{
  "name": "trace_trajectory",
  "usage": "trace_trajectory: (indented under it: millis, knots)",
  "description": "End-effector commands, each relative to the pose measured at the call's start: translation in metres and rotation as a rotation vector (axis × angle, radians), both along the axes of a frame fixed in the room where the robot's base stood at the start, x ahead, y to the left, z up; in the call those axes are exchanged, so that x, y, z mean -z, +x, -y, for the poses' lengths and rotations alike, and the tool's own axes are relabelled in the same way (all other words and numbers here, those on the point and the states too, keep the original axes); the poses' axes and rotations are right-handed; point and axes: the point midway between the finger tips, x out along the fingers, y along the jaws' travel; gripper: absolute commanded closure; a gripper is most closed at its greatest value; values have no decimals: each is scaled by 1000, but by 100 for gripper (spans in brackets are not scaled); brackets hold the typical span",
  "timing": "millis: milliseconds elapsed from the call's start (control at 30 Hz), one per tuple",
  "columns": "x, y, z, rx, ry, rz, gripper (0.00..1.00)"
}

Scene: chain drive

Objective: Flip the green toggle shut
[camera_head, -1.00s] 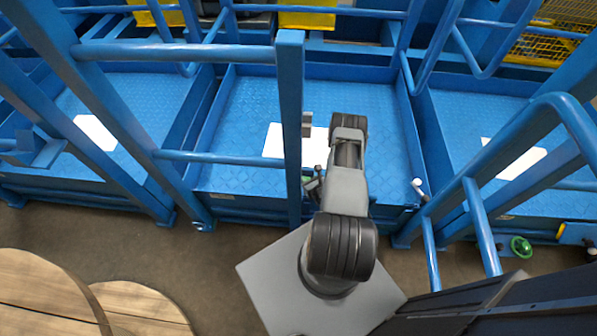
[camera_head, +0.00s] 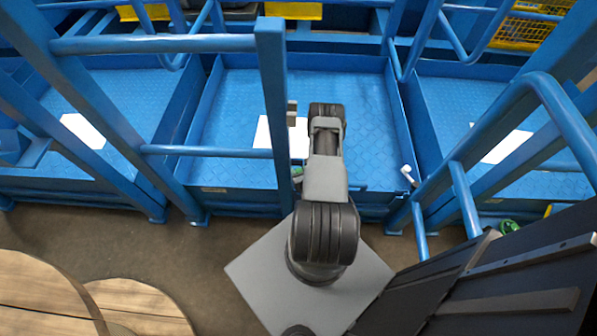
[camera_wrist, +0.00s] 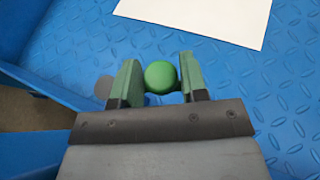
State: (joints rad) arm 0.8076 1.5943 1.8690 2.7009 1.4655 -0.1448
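The green toggle shows in the wrist view as a round green knob (camera_wrist: 160,77). It sits between the two green-padded fingers of my gripper (camera_wrist: 161,80). The fingers stand apart on either side of the knob, with little room at each side; I cannot tell whether either finger touches it. The toggle's lever and base are hidden below the knob and my gripper. In the head view my arm and a blue post hide most of this spot.
A blue tread-plate tray (camera_head: 235,110) with a white sheet (camera_head: 262,135) lies under my arm. A blue upright post (camera_head: 273,100) stands close to the arm's left. A white-tipped lever (camera_head: 407,170) is on the right. A round wooden top (camera_head: 40,290) is at lower left.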

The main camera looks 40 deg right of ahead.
Motion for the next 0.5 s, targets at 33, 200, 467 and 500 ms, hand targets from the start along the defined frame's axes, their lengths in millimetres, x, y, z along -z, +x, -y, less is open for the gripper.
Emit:
trace_trajectory:
  millis: [33, 200, 467, 500]
  knots:
    - [0, 0, 0, 0, 0, 0, 55]
    - [0, 1, 0, 0, -1, 1, 42]
    - [-1, -1, -1, 0, -1, 1, 42]
    - [-2, -4, -1, 1, -1, 0, 42]
